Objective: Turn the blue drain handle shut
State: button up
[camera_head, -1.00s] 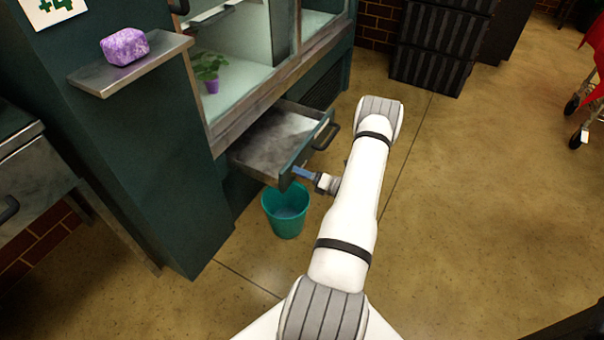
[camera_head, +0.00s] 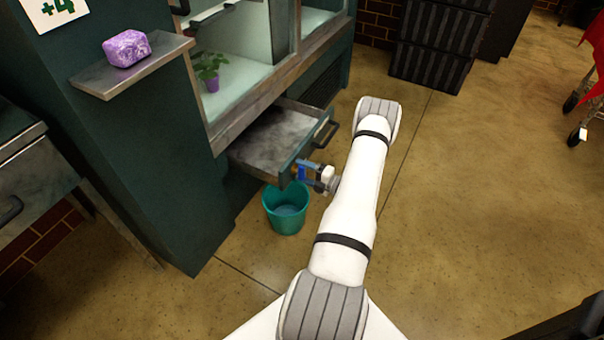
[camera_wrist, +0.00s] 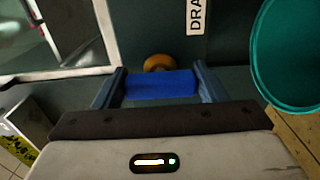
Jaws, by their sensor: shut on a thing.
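The blue drain handle (camera_wrist: 160,84) is a flat bar that lies crosswise between my two fingers in the wrist view. A round brass fitting (camera_wrist: 158,62) shows just behind it, on the dark green cabinet front. My gripper (camera_wrist: 160,90) is shut on the handle, with one finger at each end of the bar. In the head view the handle (camera_head: 301,171) shows as a small upright blue piece at my gripper (camera_head: 308,173), below the open drawer's corner. Part of a "DRA…" label (camera_wrist: 195,16) shows near the fitting; the rest is cut off.
A teal bucket (camera_head: 286,222) stands on the floor just below my gripper. An open metal drawer (camera_head: 268,150) juts out directly above. The green cabinet (camera_head: 150,170) closes off the left.

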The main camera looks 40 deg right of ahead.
jog(key=shift+a+f, duration=0.1)
jog(key=shift+a, duration=0.1)
jog(key=o, duration=1)
jog(key=shift+d, duration=0.1)
jog(key=shift+d, duration=0.1)
jog(key=p+v, duration=0.1)
jog(key=v, duration=0.6)
jog(key=shift+s+d+p, duration=0.1)
jog(key=shift+s+p, duration=0.2)
jog(key=shift+s, duration=0.1)
